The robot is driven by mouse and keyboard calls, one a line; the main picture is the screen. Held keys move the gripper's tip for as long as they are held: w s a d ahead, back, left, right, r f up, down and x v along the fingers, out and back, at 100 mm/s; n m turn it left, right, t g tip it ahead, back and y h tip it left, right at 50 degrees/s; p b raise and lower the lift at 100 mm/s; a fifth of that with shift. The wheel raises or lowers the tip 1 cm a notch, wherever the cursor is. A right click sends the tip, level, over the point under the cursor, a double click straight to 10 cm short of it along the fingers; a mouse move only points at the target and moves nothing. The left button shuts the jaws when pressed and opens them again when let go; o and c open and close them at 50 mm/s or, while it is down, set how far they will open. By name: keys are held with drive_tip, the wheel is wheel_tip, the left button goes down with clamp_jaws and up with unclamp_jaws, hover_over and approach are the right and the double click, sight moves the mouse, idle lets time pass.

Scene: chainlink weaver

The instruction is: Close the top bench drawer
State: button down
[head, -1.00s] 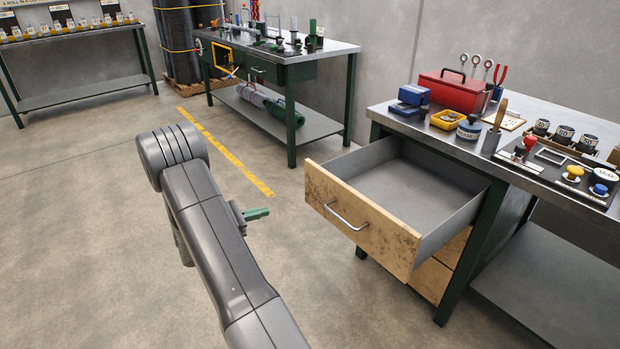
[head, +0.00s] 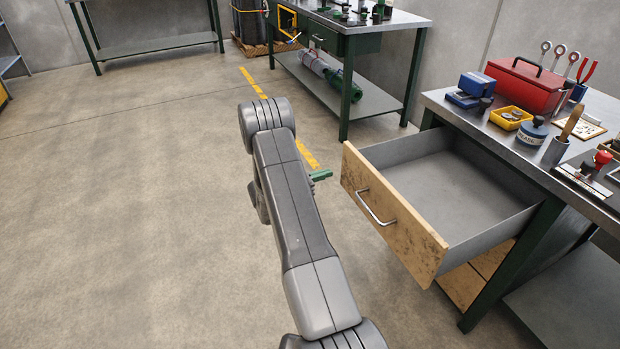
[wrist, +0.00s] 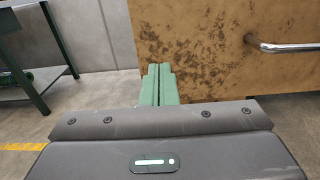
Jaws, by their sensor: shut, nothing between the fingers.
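The top bench drawer (head: 398,222) is pulled far out of the workbench (head: 520,160) at the right. Its inside looks empty, and its front is stained wood with a metal bar handle (head: 374,207). My gripper (head: 320,175) is shut and empty, with green fingers, just left of the drawer front in the head view. In the wrist view, the shut green fingers (wrist: 158,84) point toward the lower left part of the drawer front (wrist: 220,50), with the handle (wrist: 285,46) to the right. I cannot tell whether the fingertips touch the wood.
A red toolbox (head: 525,85), a yellow tray (head: 510,117) and other tools stand on the bench top. A lower wooden drawer front (head: 462,286) sits beneath the open drawer. Another green bench (head: 375,100) stands behind. The floor at left is clear.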

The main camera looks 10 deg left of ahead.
sight(347, 167)
drive_tip(key=x, duration=0.5)
drive_tip(key=shift+w+d, duration=0.15)
drive_tip(key=shift+d, duration=0.1)
